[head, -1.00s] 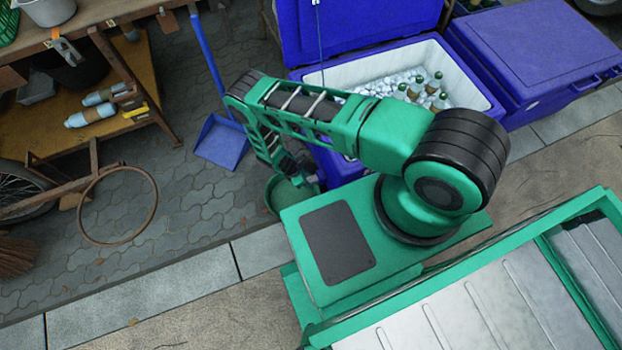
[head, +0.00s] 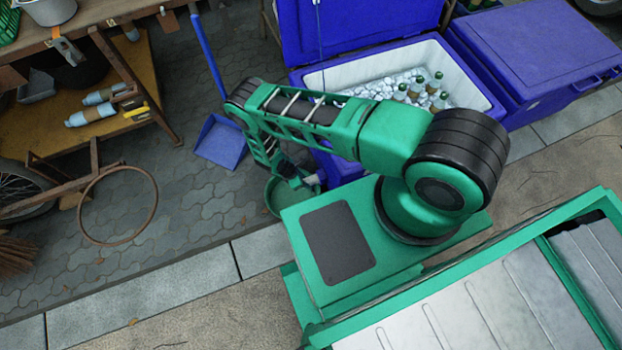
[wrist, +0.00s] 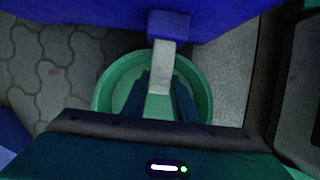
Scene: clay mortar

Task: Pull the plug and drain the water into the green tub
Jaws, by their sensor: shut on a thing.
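The open blue cooler (head: 478,104) holds ice and several green-capped bottles. Its blue wall (wrist: 90,10) fills the top of the wrist view. A blue block (wrist: 168,25) sticks out of that wall, and a pale plug piece (wrist: 161,72) extends from it towards me. My gripper (wrist: 160,98) is shut on this pale piece, one finger on each side. I cannot tell whether the plug is still seated. The green tub (wrist: 103,92) stands on the ground below my fingers, beside the cooler; in the head view its rim (head: 270,203) is partly hidden by my arm. I see no running water.
A closed blue cooler (head: 535,50) stands to the right. A blue dustpan (head: 220,142) lies left of my arm. A workbench (head: 150,80) with bottles is at the upper left, and a rusty ring (head: 82,222) lies before it.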

